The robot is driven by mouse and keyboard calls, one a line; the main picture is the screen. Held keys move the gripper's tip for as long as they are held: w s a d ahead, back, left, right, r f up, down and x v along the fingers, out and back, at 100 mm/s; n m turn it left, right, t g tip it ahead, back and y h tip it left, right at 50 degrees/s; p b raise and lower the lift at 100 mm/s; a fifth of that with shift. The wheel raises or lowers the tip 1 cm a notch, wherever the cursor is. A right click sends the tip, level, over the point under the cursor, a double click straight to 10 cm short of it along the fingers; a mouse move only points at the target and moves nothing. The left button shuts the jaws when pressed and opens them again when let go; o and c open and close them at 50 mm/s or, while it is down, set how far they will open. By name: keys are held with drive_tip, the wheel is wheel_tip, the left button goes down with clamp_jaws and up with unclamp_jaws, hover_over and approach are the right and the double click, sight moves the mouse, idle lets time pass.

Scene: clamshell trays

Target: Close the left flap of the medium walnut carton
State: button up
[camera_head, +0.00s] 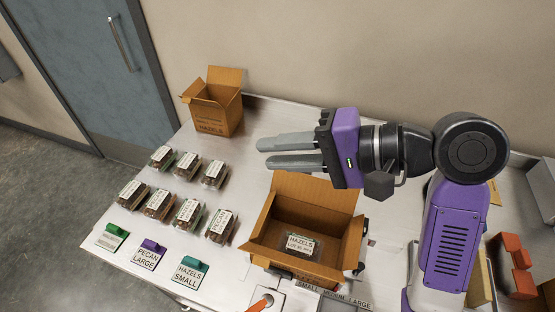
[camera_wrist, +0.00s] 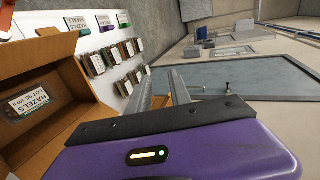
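An open brown carton (camera_head: 340,222) stands in the middle of the steel table. It holds one clear tray labelled HAZELS (camera_head: 300,244); no walnut marking on the carton is legible. Its back flap (camera_head: 315,189) stands up, and its left flap (camera_head: 263,215) stands raised along the left side. My gripper (camera_head: 263,153) is above and behind the carton, fingers pointing left, apart and with nothing between them. In the wrist view, the carton (camera_wrist: 75,110) is at the left with the hazels tray (camera_wrist: 30,101) inside, and the gripper's fingers (camera_wrist: 163,75) show a gap.
A second open carton marked HAZELS (camera_head: 211,120) stands at the back left. Several clear trays (camera_head: 187,211) lie in rows left of the near carton. Coloured label stands (camera_head: 150,253) line the front edge. Orange-red objects (camera_head: 514,262) lie at the right.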

wheel_tip(320, 180, down, 4)
drive_tip(key=a+g+h+p, duration=0.1)
drive_tip(key=h+p, duration=0.1)
drive_tip(key=g+h, duration=0.1)
drive_tip(key=h, duration=0.3)
approach(263, 214)
drive_tip(key=p+x, duration=0.1)
drive_tip(key=x, duration=0.7)
drive_tip(key=shift+w, duration=0.2)
drive_tip(key=shift+d, duration=0.15)
drive_tip(key=shift+c, duration=0.3)
clamp_jaws()
